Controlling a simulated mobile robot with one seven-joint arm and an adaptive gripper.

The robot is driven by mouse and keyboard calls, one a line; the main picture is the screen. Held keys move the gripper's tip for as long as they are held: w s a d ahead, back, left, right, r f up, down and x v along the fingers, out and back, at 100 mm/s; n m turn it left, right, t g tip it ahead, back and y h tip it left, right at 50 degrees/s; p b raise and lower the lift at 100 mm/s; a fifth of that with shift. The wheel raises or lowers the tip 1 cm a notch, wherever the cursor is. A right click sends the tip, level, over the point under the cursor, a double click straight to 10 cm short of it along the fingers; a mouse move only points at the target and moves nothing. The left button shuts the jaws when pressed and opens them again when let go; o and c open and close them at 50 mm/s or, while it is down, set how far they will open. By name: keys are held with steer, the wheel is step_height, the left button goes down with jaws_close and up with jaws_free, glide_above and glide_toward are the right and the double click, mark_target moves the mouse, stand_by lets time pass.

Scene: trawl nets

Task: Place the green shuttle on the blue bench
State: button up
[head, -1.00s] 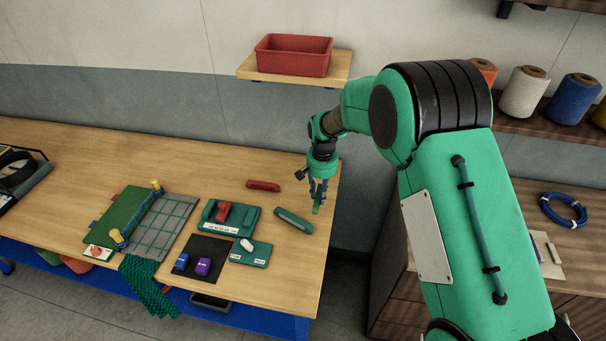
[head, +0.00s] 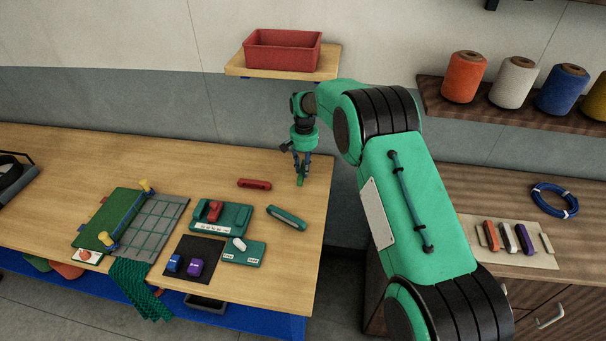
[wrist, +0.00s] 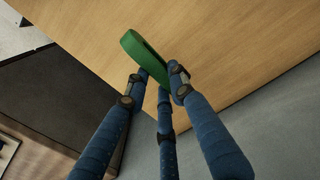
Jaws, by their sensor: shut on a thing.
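My gripper (head: 301,171) is shut on the green shuttle (head: 301,181), above the back right corner of the wooden-topped bench with a blue frame (head: 300,248). In the wrist view the green shuttle (wrist: 146,56) sticks out past the blue fingers (wrist: 160,88), tilted, with wood top behind it. I cannot tell whether it touches the top. A teal shuttle-shaped piece (head: 287,218) and a red one (head: 254,184) lie on the bench near it.
A teal holder (head: 236,222) with a red piece, a dark mat (head: 190,267) with blue and purple pieces, and a net frame (head: 160,222) stand leftward. A red bin (head: 283,52) sits on a wall shelf. A right-hand counter (head: 480,205) holds several shuttles and a blue coil (head: 555,200).

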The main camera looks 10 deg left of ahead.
steer(key=shift+w+a, duration=0.25)
steer(key=shift+w, duration=0.3)
steer(key=shift+f, duration=0.15)
steer(key=shift+f+b, duration=0.45)
steer(key=shift+f, duration=1.25)
steer(key=o, duration=1.1)
steer(key=shift+f, duration=0.1)
steer(key=shift+c, duration=0.2)
steer(key=shift+r+p, duration=0.4)
steer(key=shift+r, duration=1.75)
